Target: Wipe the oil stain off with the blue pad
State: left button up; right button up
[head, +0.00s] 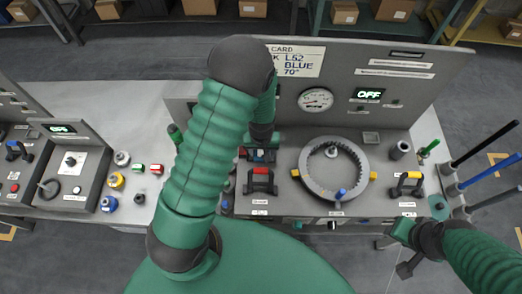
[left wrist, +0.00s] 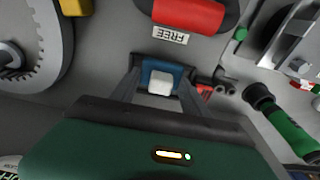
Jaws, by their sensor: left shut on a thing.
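My left gripper (head: 259,153) reaches down to the grey bench just behind a red-handled block (head: 260,182). In the left wrist view its two fingers (left wrist: 158,88) are shut on a blue piece with a white block in its middle, which I take to be the blue pad (left wrist: 160,66). Whether the pad touches the surface cannot be told. I cannot make out an oil stain for sure. My right gripper (head: 403,232) is at the bench's front right edge; its jaws do not show clearly.
A toothed grey ring (head: 304,178) with a blue peg stands right of the left gripper. A yellow-handled block (head: 408,186) and a gauge (head: 315,99) are farther right and behind. Several coloured knobs lie left (head: 117,180). A green-and-black cylinder (left wrist: 282,122) lies close in the wrist view.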

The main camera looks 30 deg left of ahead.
pick_arm(q)
jog(key=shift+s+d+f, duration=0.1)
jog(key=shift+w+d, duration=0.25)
jog(key=shift+d, duration=0.15)
jog(key=shift+a, duration=0.1)
jog(key=shift+p, duration=0.3)
jog(key=shift+w+a+r+p, duration=0.1)
jog(key=shift+a+r+p, duration=0.1)
jog(key=shift+r+p, duration=0.85)
jog(key=r+p, duration=0.2)
jog(key=r, duration=0.1)
jog(key=r+p, duration=0.1)
jog(key=r, duration=0.1)
jog(key=shift+s+a+r+p, duration=0.15)
jog(key=shift+s+a+p, duration=0.1)
jog(key=shift+a+p, duration=0.15)
jog(key=shift+f, duration=0.2)
